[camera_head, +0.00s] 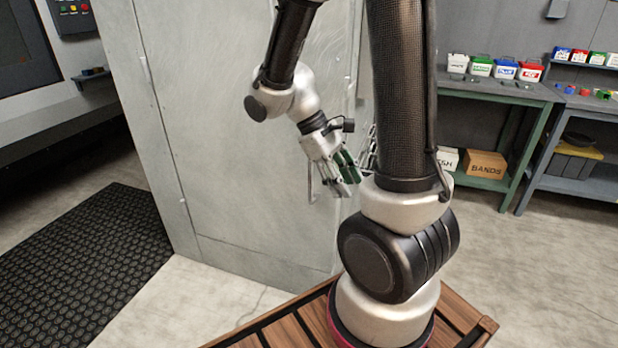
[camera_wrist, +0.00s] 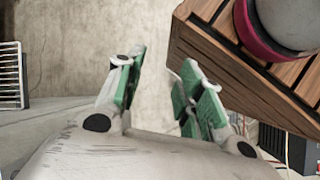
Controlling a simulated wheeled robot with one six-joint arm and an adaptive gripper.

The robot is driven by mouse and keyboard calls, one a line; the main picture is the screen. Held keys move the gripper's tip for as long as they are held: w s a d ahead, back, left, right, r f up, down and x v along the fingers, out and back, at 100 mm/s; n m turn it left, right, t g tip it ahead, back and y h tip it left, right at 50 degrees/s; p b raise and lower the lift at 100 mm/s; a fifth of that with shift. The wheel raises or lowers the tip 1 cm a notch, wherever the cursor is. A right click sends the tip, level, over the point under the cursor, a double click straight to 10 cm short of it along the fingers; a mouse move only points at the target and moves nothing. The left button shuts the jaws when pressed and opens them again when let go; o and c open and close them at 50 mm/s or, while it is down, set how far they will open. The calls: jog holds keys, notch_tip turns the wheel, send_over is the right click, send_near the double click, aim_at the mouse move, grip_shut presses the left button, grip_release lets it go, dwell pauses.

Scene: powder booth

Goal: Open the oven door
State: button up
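The oven door (camera_head: 215,120) is a large, pale grey metal panel in the head view. It looks shut, with hinge-like fittings along its left edge. A thin metal handle (camera_head: 311,182) stands out near the door's right side, partly hidden by my gripper. My gripper (camera_head: 346,184) is beside the handle, in front of the door and pointing downward. In the wrist view my gripper (camera_wrist: 160,78) has its green-padded fingers apart, with only floor between them. I cannot tell whether a finger touches the handle.
My wooden-slatted base deck (camera_head: 290,333) stands close to the oven's lower right. A black rubber mat (camera_head: 85,255) lies on the floor at left. Green and grey shelves (camera_head: 495,92) with small bins and boxes stand at right. Floor at far right is clear.

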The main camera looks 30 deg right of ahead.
jog(key=w+d+f+n+g+h, duration=0.2)
jog(key=w+d+f+n+h, duration=0.35)
jog(key=f+h, duration=0.2)
jog(key=n+t+h, duration=0.5)
jog(key=n+t, duration=0.9)
jog(key=t, duration=0.1)
send_near(309, 179)
jog(key=x, duration=1.1)
jog(key=shift+c, duration=0.4)
grip_shut()
jog(key=shift+a, duration=0.1)
